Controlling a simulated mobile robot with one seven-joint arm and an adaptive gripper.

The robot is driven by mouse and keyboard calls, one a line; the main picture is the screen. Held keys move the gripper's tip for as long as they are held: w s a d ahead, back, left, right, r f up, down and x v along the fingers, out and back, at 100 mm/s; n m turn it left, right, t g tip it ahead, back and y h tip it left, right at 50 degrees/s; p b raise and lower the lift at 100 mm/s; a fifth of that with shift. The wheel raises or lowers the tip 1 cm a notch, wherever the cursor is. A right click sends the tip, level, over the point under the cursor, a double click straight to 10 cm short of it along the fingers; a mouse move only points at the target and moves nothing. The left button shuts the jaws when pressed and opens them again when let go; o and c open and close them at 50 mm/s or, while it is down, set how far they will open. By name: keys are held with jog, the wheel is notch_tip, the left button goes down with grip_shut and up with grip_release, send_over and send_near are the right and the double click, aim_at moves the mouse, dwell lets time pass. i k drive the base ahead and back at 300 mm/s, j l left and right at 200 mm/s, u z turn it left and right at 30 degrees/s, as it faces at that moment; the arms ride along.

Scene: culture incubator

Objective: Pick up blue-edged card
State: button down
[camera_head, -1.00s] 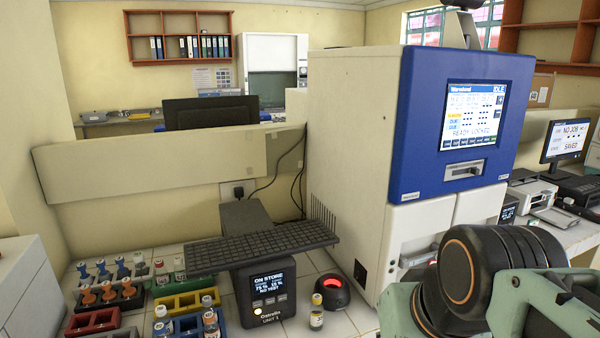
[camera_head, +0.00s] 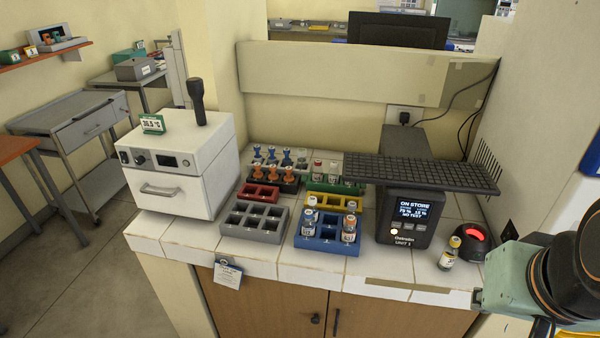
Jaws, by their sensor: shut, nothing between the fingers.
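A small white card (camera_head: 228,277) with a dark blue part at its top hangs against the front edge of the tiled counter, above the cupboard doors. Its print is too small to read, and I cannot tell whether this is the blue-edged card. No other card with a clear blue edge shows. Only a teal and black part of my arm shows at the right edge; my gripper is outside the picture.
The counter (camera_head: 190,236) carries a white incubator box (camera_head: 180,170), a grey rack (camera_head: 251,226), a blue rack (camera_head: 325,246) with vials, a black display unit (camera_head: 404,222) and a lone vial (camera_head: 450,252). A drawer cart (camera_head: 75,120) stands left. Floor (camera_head: 110,285) at lower left is clear.

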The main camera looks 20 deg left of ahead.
aim_at(227, 275)
jog(key=u, duration=1.7)
jog(key=z, duration=0.45)
jog(key=i+j+z, duration=0.1)
jog(key=j+z, duration=0.15)
jog(key=z, duration=0.2)
jog(key=i+j+z, duration=0.1)
jog(key=j+z, duration=0.2)
jog(key=z, duration=0.15)
jog(key=j+z, duration=0.45)
jog(key=j, duration=0.25)
jog(key=k+j+z, duration=0.15)
jog(key=j, duration=1.4)
jog(key=k+j+u, duration=0.45)
jog(key=j+u, duration=0.15)
